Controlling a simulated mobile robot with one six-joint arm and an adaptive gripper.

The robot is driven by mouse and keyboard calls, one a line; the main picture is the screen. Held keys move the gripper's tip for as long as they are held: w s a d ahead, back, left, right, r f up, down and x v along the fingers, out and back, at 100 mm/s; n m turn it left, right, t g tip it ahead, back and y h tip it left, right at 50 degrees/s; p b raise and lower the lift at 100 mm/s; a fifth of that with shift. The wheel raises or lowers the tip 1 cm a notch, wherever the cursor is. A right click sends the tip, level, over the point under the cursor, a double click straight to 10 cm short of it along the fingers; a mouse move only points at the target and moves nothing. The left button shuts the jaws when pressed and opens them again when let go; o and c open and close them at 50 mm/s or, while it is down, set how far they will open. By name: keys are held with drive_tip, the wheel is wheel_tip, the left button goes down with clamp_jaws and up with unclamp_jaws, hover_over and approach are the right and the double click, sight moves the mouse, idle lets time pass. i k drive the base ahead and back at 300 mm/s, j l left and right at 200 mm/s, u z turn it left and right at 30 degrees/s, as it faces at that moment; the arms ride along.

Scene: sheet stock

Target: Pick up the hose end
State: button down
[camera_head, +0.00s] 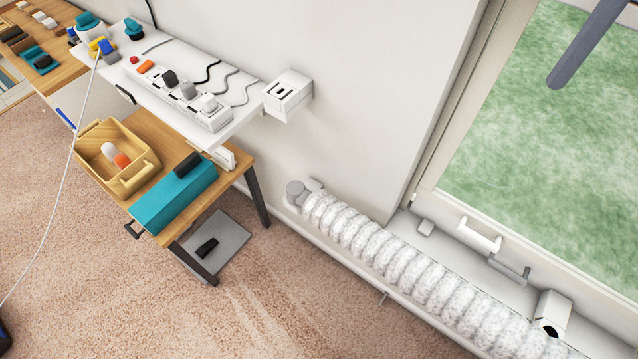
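A thick white ribbed, hose-like body (400,262) lies along the foot of the wall and under the window. Its upper left end carries a grey round fitting (296,190) close to the wall. Its other end runs toward the bottom right edge of the picture. A thin white cord (66,195) hangs from the shelf at left down to the floor. I cannot tell for certain which of these has the hose end.
A wooden side table (150,118) holds a wooden box (142,180) and a teal case (172,203). A white shelf (240,118) above bears a power strip (178,100) with plugs. A white box (552,312) stands at lower right. The carpet (290,310) in front is clear.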

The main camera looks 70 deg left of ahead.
sight(296, 191)
drive_tip(key=u, duration=2.6)
drive_tip(key=i+j+z, duration=0.1)
drive_tip(key=i+j, duration=0.2)
drive_tip(key=i+j+z, duration=0.1)
drive_tip(key=i+j, duration=0.15)
drive_tip(key=i+j+z, duration=0.15)
drive_tip(key=j, duration=0.3)
drive_tip(key=i+j+z, duration=0.1)
drive_tip(key=i+j, duration=0.25)
drive_tip(key=i+j+z, duration=0.1)
drive_tip(key=j, duration=0.35)
drive_tip(key=i, duration=0.1)
